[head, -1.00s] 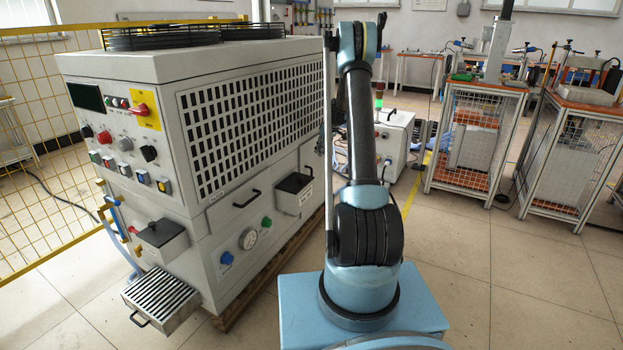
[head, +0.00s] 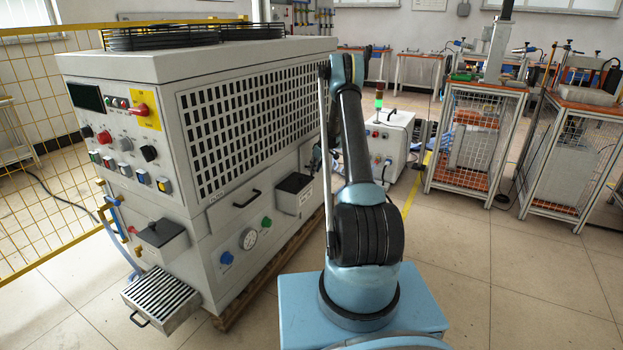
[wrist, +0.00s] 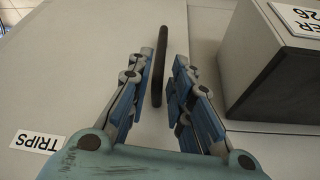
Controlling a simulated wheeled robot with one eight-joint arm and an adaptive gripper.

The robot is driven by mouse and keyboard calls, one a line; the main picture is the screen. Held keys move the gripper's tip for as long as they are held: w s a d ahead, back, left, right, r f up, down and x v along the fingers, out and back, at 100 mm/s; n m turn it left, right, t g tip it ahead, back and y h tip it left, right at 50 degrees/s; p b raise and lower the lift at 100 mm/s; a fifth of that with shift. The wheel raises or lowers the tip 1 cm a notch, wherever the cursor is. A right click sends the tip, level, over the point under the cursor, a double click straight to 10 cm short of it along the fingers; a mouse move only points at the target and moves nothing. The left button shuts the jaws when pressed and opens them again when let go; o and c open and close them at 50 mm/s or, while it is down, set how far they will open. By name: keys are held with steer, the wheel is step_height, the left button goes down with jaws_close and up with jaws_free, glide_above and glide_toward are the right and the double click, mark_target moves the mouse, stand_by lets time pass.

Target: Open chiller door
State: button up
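The chiller (head: 245,130) is a large light-grey cabinet at left in the head view, with its door panel (wrist: 90,60) filling the left of the wrist view. The door's dark bar handle (wrist: 160,65) stands between and just beyond my fingertips. My gripper (wrist: 166,78) is open, with one blue-grey finger on either side of the bar; I cannot tell whether either touches it. A seam in the panel runs right of the handle. In the head view my gripper (head: 317,158) is small and dark against the cabinet's long side, and hides the handle there. The door looks closed.
A grey box with a label (wrist: 275,65) juts from the panel right of my gripper; it also shows in the head view (head: 294,193). Another black handle (head: 247,198) is further left. A small white unit (head: 390,145) stands behind my arm.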

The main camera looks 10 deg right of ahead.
steer(key=shift+x, duration=2.9)
jaws_close()
